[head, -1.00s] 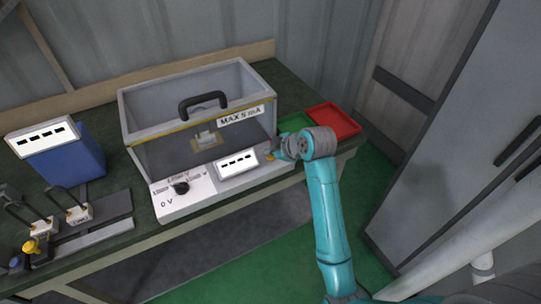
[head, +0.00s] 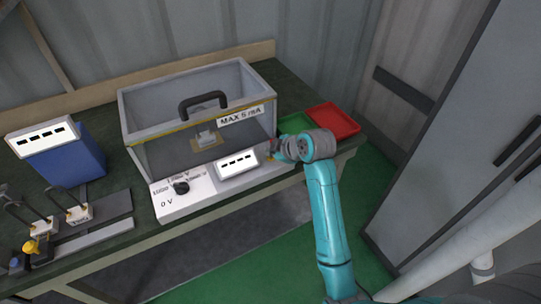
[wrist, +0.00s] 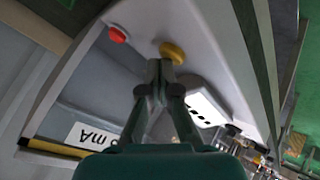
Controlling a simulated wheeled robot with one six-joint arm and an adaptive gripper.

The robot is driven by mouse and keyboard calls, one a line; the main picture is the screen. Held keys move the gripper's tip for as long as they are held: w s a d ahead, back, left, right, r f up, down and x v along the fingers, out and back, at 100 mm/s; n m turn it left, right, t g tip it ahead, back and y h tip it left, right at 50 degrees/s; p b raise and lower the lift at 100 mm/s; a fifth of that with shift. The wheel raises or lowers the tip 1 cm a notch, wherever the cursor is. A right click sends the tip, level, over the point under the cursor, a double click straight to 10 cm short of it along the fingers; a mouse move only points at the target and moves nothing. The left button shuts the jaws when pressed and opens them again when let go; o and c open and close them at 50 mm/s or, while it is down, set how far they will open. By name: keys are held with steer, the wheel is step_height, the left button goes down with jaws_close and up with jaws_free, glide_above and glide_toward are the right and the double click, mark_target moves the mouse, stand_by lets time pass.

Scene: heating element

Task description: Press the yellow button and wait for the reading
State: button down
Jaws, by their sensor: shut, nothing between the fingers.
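The yellow button (wrist: 172,52) shows in the wrist view on the sloped light grey panel, just beyond my fingertips. My gripper (wrist: 160,66) is shut and empty, its tips at the near edge of the button; I cannot tell whether they touch it. In the head view my gripper (head: 277,149) is at the right end of the panel (head: 190,204) and mostly covers the button. The panel's white display (head: 238,163) shows only dashes. It also shows in the wrist view (wrist: 206,108), right of my fingers.
A red button (wrist: 118,34) is left of the yellow one in the wrist view. A grey case with a black handle (head: 203,103) stands behind the panel. A red tray (head: 333,121) and a green tray (head: 294,124) lie to the right. A blue meter (head: 67,162) stands left.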

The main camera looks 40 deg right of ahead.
stand_by(0.5)
steer(key=shift+r, duration=0.8)
steer(key=shift+r, duration=2.5)
